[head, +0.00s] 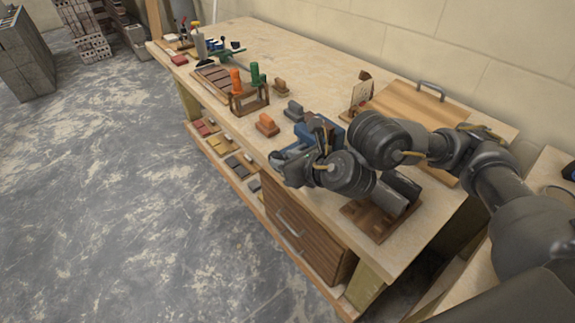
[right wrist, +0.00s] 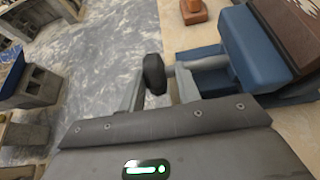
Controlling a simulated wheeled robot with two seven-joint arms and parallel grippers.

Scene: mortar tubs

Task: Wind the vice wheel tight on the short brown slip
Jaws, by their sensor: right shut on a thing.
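The blue vice (head: 333,128) stands at the front edge of the workbench, partly hidden behind my right gripper. It also shows in the right wrist view (right wrist: 255,50). A brown piece (head: 322,136), which looks like the slip, stands upright at the vice jaws; its brown face (right wrist: 300,28) shows beside the blue jaw in the wrist view. My right gripper (head: 289,168) is at the front of the vice, out past the bench edge. In the wrist view its fingers are shut on the dark vice wheel (right wrist: 153,73), seen nearly edge-on. My left gripper is not in view.
An orange-brown block (head: 267,124) and a grey block (head: 293,111) sit left of the vice. A wooden rack (head: 250,103) holds orange and green tools. A wooden board (head: 405,108) lies behind. A brown tray (head: 368,222) with grey blocks stands at the right.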

